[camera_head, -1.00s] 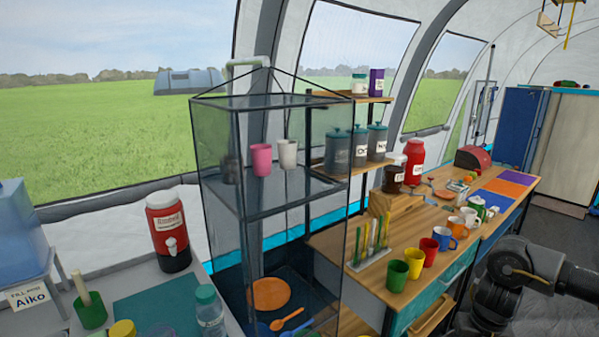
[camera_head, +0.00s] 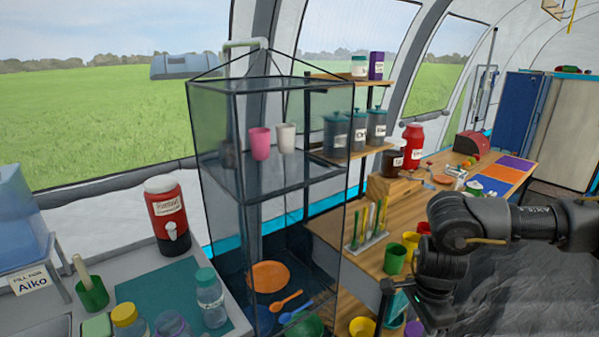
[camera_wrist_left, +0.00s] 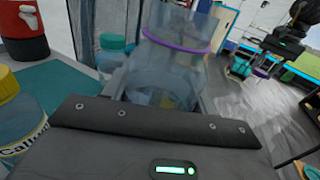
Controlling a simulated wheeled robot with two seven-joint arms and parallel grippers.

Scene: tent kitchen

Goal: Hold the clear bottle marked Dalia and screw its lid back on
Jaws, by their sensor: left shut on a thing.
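A clear, open-topped bottle (camera_wrist_left: 175,65) with a purple ring round its neck fills the middle of the left wrist view. My left gripper (camera_wrist_left: 160,97) is shut on it, a finger on each side. The bottle's top also shows at the bottom edge of the head view (camera_head: 172,325), where my left gripper is not clearly seen. I cannot read a Dalia label; the bottle's lower part is hidden. I cannot make out a loose lid for it. My right gripper (camera_head: 402,300) hangs at the right, away from the bottle; its finger opening is unclear.
A teal-lidded bottle (camera_head: 210,298) and a yellow-lidded bottle (camera_head: 128,322) stand on either side. A red drink jug (camera_head: 167,215), a green cup (camera_head: 91,292) and a teal mat (camera_head: 155,290) are on the counter. A mesh shelf (camera_head: 262,182) rises just right of it.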

